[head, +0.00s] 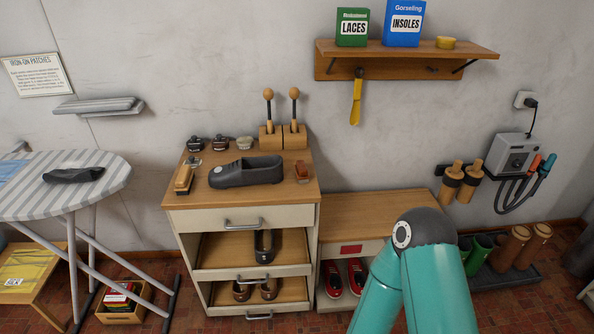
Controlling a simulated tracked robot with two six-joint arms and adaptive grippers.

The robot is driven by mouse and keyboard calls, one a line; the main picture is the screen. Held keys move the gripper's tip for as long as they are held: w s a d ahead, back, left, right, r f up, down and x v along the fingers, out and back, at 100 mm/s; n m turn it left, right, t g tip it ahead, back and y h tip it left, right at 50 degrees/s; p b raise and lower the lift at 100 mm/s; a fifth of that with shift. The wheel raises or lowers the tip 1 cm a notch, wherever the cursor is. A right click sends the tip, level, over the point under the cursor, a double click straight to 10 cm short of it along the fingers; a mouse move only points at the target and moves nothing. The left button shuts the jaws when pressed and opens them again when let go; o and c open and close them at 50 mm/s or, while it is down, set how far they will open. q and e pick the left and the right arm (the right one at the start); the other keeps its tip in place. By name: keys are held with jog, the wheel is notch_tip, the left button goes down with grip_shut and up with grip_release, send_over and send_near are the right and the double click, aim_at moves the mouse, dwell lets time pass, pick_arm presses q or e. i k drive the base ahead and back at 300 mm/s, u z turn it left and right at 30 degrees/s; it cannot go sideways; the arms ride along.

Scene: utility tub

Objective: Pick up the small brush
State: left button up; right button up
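On top of the drawer cabinet (240,199) lies a wooden-backed brush (183,180) at the left edge. A small pale round item (244,143), possibly a brush, sits at the back. A small reddish-brown item (302,174) is at the right edge. I cannot tell for certain which is the small brush. A grey shoe (246,172) lies in the middle of the top. A teal arm of mine rises at the lower right, with its elbow in front of the low bench. Neither of my grippers is in view.
Two dark items (221,143) and shoe stretchers in wooden blocks (282,137) stand at the cabinet's back. Two cabinet drawers (250,251) are open with shoes inside. An ironing board (95,190) stands left. A wall shelf (405,52) hangs above. The low bench top (365,210) is clear.

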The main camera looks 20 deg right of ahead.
aim_at(302, 173)
jog(key=i, duration=0.9)
